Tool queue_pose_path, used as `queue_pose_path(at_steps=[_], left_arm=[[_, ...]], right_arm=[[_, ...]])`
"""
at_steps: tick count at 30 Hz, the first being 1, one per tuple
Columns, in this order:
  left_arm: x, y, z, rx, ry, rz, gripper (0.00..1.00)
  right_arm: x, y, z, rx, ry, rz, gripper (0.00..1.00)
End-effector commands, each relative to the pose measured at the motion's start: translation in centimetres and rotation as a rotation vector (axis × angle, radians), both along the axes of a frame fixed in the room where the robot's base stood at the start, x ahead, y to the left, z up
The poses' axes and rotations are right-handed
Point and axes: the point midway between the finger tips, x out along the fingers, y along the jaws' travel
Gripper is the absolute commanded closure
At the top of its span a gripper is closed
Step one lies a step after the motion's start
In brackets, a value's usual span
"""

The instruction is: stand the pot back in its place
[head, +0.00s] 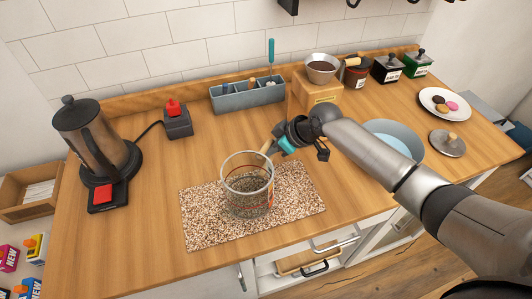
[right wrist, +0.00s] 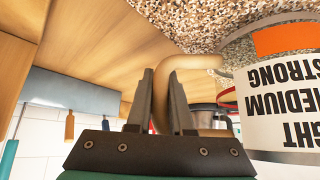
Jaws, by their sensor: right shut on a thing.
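The pot (head: 247,186) is a clear glass vessel with a light wooden handle and an open top. It is upright on or just over the speckled mat (head: 205,228); I cannot tell whether its base touches. My right gripper (head: 272,146) is shut on the pot's handle, at the pot's far right side. In the right wrist view the handle (right wrist: 190,65) lies between the fingers of my gripper (right wrist: 163,90). The pot's label (right wrist: 285,100) reads "MEDIUM" and "STRONG" upside down there. My left gripper is not in view.
A dark kettle (head: 92,135) stands at left near a red-switched box (head: 177,121). A grey caddy (head: 246,96), a wooden block (head: 318,88) with a metal bowl, and tins line the back. A blue-grey bowl (head: 410,138) is right, partly behind my arm. Counter left of the mat is clear.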

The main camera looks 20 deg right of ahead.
Motion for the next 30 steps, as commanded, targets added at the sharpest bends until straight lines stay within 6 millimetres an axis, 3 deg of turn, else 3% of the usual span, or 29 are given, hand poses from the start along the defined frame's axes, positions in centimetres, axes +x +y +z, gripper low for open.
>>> queue_pose_path(at_steps=[14,15,22,30], left_arm=[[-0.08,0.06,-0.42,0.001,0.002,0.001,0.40],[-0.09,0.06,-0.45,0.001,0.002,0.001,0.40],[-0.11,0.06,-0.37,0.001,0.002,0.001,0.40],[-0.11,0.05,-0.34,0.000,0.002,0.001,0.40]], right_arm=[[0.09,0.06,-1.12,0.004,-0.003,-0.002,1.00],[-0.01,0.01,-1.32,0.001,-0.001,0.000,0.79],[-0.01,0.01,-1.23,0.001,-0.001,0.000,0.53],[0.00,0.01,-1.17,0.001,-0.001,0.000,0.50]])
